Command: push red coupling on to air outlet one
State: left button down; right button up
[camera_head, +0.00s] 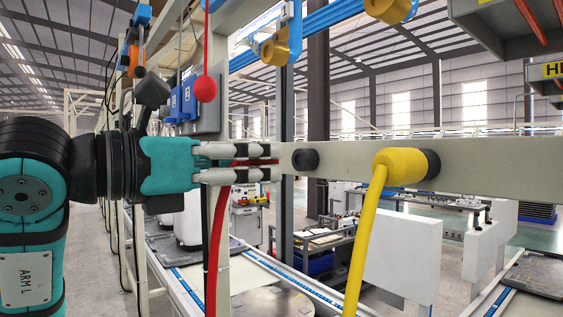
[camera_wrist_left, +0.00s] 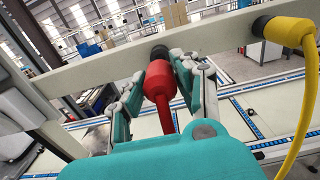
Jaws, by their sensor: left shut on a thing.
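My left gripper (camera_head: 262,162) is shut on the red coupling (camera_wrist_left: 159,84). In the head view the fingers hide most of the coupling, with only a thin red strip between them. Its red hose (camera_head: 216,250) hangs down below the gripper. A bare black air outlet (camera_head: 305,159) sits on the pale beam just right of the fingertips. I cannot tell whether tip and outlet touch. My right gripper is not in view.
A yellow coupling (camera_head: 399,167) with a yellow hose (camera_head: 364,240) is on another black outlet farther right along the beam (camera_head: 490,167). A red ball-shaped piece (camera_head: 205,88) hangs above my left gripper. Blue holders with yellow reels (camera_head: 275,50) hang overhead.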

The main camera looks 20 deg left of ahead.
pick_arm(q)
jog(key=shift+v, duration=1)
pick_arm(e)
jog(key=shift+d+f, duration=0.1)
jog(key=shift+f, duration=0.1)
